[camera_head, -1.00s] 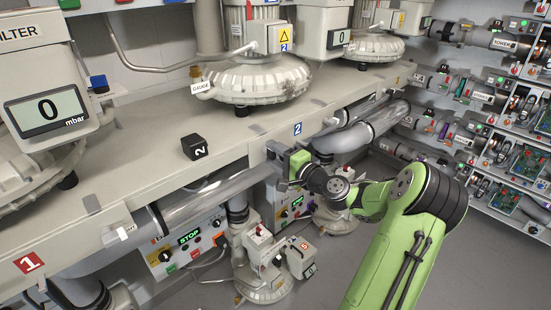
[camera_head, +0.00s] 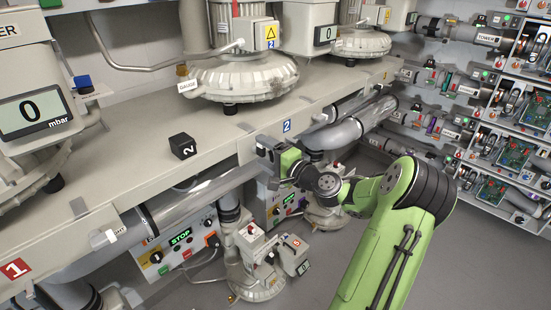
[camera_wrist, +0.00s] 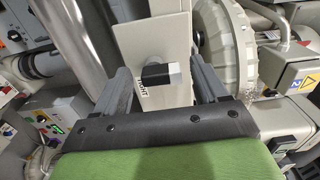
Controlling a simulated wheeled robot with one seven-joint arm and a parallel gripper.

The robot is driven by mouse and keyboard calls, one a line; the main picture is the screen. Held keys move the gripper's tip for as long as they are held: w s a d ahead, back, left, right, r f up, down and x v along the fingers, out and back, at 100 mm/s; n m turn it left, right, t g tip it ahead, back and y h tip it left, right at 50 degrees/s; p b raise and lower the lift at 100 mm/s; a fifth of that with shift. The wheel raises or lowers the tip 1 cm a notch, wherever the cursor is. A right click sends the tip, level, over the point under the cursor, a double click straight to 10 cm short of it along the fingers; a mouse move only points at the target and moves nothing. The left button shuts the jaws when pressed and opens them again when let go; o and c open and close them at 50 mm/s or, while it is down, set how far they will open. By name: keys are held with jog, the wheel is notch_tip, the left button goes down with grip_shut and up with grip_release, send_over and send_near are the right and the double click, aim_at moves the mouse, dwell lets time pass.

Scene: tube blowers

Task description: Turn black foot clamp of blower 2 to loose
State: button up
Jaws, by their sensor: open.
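My gripper (camera_wrist: 159,72) is open, with one grey finger on each side of the handle and gaps between. In the head view my gripper (camera_head: 267,148) is at the bench's front edge, near the blue 2 sign (camera_head: 287,126); the handle is hidden there. Blower 2 (camera_head: 241,77) stands on the bench behind; its round housing (camera_wrist: 225,50) also shows in the wrist view.
Clear and grey pipes (camera_head: 345,132) run below the bench edge beside my gripper. A control box reading STOP (camera_head: 178,242) and a lower blower (camera_head: 252,275) stand underneath. Shelves of equipment fill the right.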

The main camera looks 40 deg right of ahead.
jog(key=s, duration=1.5)
jog(key=shift+s+d, duration=0.2)
jog(key=shift+d, duration=0.05)
